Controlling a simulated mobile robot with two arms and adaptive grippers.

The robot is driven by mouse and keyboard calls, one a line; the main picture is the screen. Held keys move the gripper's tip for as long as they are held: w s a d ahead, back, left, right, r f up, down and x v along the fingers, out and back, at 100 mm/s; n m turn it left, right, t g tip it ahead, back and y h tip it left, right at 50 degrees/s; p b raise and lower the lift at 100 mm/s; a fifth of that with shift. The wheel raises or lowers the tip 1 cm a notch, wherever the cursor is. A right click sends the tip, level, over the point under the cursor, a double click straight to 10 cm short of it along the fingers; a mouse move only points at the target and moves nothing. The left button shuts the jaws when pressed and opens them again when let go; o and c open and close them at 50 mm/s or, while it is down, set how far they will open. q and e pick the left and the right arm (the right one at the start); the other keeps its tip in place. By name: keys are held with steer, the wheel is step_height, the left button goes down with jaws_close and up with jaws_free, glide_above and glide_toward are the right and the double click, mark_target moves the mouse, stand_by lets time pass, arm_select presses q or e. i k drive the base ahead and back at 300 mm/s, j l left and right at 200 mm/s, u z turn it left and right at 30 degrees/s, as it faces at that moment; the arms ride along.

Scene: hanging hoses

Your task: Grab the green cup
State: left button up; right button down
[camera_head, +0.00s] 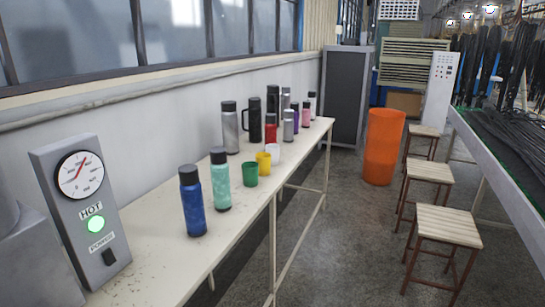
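A small green cup (250,174) stands upright on the long pale table (160,253). A teal bottle with a black cap (221,181) stands just to its left. A yellow cup (263,161) is just behind it to the right, with a white cup (272,151) beyond. Neither of my grippers is in view.
A blue bottle (192,203) stands nearer on the table, and several bottles stand farther back. A grey box with a gauge (80,205) is at the near left. Wooden stools (449,225), an orange bin (384,146) and a hose bench are right of the open floor (345,245).

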mark_target(250, 169)
steer(key=i+j+z, duration=0.1)
steer(key=i+z, duration=0.4)
steer(key=i, duration=0.7)
